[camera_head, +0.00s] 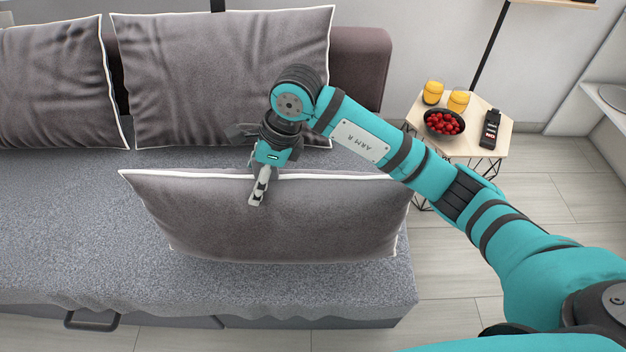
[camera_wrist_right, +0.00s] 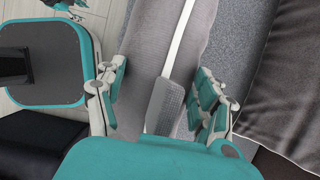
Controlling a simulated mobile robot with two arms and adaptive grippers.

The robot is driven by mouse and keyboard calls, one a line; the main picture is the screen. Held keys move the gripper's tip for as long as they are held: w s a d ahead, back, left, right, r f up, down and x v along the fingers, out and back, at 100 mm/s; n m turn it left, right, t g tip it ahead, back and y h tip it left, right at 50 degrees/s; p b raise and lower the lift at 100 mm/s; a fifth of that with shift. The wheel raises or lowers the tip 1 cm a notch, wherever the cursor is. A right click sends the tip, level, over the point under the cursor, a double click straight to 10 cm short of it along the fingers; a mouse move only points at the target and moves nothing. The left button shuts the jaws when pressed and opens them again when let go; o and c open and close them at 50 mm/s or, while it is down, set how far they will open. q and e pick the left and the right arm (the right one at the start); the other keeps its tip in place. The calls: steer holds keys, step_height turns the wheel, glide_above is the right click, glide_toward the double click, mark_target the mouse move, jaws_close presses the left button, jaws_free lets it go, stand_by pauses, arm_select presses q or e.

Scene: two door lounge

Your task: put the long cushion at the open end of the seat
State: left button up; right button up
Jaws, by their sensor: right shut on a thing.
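The long cushion (camera_head: 310,220) is grey-brown with white piping. It stands on edge over the front part of the grey seat (camera_head: 60,215), its right end close to the seat's open right end. I cannot tell whether its lower edge touches the seat. My right gripper (camera_head: 260,185) is shut on its top edge, left of the middle, with a pale finger down the near face. In the right wrist view, the cushion (camera_wrist_right: 150,45) and its piping run up between the fingers (camera_wrist_right: 160,105). My left gripper is not in the head view.
Two large back cushions (camera_head: 225,75) (camera_head: 50,85) lean along the backrest (camera_head: 360,60). A side table (camera_head: 480,150) beyond the right end holds a bowl of red fruit (camera_head: 444,122), orange drinks (camera_head: 458,100) and a dark remote-like object (camera_head: 490,128). The seat's left part is clear.

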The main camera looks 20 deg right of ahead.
mark_target(312, 169)
steer(key=d, duration=0.7)
steer(key=d+f, duration=0.1)
steer(key=d, duration=0.2)
steer(key=shift+w+d, duration=0.1)
steer(key=shift+d, duration=0.3)
step_height(312, 169, down, 3)
steer(key=shift+f, duration=0.2)
steer(key=o, duration=1.3)
steer(key=shift+f, duration=0.1)
steer(key=o, duration=0.4)
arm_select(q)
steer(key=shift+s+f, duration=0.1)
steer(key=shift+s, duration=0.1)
arm_select(e)
steer(key=shift+o, duration=0.2)
